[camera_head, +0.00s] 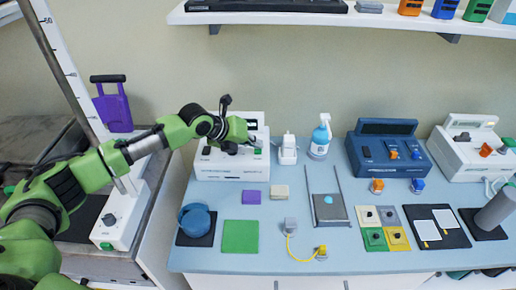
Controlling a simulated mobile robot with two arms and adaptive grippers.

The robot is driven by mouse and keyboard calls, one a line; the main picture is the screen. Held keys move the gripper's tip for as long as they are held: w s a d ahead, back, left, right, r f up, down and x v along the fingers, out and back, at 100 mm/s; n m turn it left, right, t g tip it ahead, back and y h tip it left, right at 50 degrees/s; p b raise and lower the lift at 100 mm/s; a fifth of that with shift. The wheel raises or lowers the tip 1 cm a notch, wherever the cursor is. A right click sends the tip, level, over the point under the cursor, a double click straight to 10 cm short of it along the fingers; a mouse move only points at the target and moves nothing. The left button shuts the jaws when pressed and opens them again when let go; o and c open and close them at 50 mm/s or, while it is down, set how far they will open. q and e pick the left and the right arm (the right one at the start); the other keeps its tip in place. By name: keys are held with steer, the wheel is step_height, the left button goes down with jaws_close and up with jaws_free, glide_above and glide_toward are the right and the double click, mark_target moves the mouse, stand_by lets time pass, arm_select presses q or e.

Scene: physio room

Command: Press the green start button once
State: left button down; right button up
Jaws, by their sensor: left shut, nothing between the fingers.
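A white device (230,171) stands at the back left of the blue table. A small green button (257,151) shows at the right of its upper panel, beside my gripper. My left arm reaches in from the left, and my left gripper (231,150) is shut and empty over the device's top. The wrist hides part of the panel and its display. I cannot tell whether the fingertips touch the device; they appear left of the green button. My right gripper is not in view.
A white charger-like unit (288,150) and a spray bottle (320,138) stand just right of the device. A blue device (386,152) and another white device (470,153) stand farther right. A shelf (300,18) hangs above. Pads and small items cover the front.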

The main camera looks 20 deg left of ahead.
mark_target(256, 151)
arm_select(q)
steer(key=shift+r, duration=0.5)
steer(key=shift+r, duration=0.1)
step_height(256, 151, up, 5)
steer(key=p, duration=0.4)
steer(key=shift+p, duration=0.3)
